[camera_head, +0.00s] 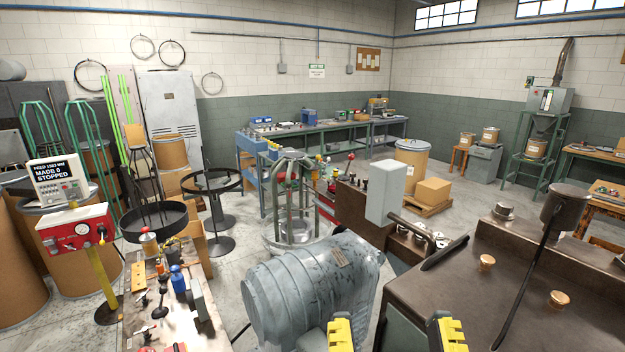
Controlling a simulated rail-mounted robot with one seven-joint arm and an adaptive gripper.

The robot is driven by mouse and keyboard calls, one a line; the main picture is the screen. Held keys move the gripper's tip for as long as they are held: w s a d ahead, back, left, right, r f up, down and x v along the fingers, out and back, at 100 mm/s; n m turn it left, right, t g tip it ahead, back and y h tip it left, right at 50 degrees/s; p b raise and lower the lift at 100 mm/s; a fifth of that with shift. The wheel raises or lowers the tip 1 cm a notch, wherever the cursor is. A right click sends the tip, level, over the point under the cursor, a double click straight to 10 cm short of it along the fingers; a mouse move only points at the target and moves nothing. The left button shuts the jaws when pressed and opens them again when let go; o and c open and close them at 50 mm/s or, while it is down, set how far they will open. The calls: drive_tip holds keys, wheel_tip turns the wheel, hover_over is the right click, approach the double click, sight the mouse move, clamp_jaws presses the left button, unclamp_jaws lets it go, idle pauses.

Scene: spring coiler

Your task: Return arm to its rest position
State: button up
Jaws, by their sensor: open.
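My gripper (396,334) shows at the bottom edge, right of centre. Its two yellow fingertips are wide apart with nothing between them, so it is open and empty. The rest of my arm is out of the picture. A large grey motor-like housing (305,285) lies just left of and beyond the fingers. A dark metal machine top (470,268) with copper-coloured knobs and a black lever is to their right. I cannot tell from this view whether the fingers touch either one.
A cluttered bench (208,338) with bottles and tools stands at lower left. A red control box (75,232) on a yellow post carries a display reading "STOPPED". A grey box on an arm (385,192) rises beyond the housing. Open floor (465,205) lies beyond the machine.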

wheel_tip(320, 180, up, 21)
drive_tip(key=p, duration=1.8)
drive_tip(key=shift+r, duration=0.2)
